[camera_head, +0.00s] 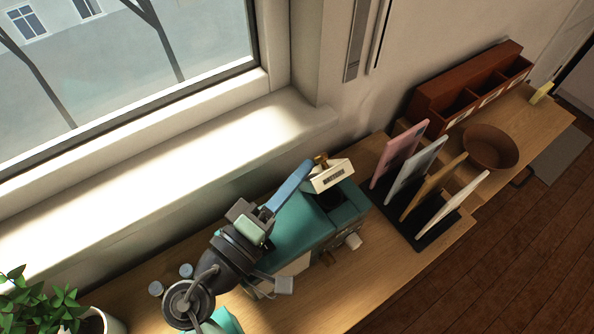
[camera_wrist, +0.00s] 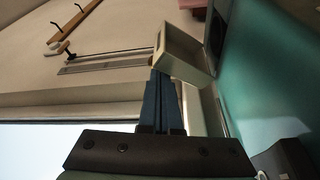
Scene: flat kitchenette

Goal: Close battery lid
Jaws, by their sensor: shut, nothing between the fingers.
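A teal machine (camera_head: 300,226) stands on the wooden counter, with a dark recess in its top at the right end. A cream, box-like lid (camera_head: 331,176) with a dark striped label stands raised over that end. In the wrist view the lid (camera_wrist: 186,52) shows its hollow side, and the teal body (camera_wrist: 268,85) fills the right. My gripper (camera_head: 306,166) has blue fingers, shut and empty, with the tips close to the lid's left side. In the wrist view the fingertips (camera_wrist: 161,76) overlap the lid's lower edge; I cannot tell whether they touch it.
A dark rack (camera_head: 426,232) with several upright boards stands right of the machine. Beyond it are a brown bowl (camera_head: 491,147) and a reddish wooden organizer (camera_head: 460,93). A potted plant (camera_head: 45,305) is at lower left. The window sill (camera_head: 190,165) runs behind the counter.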

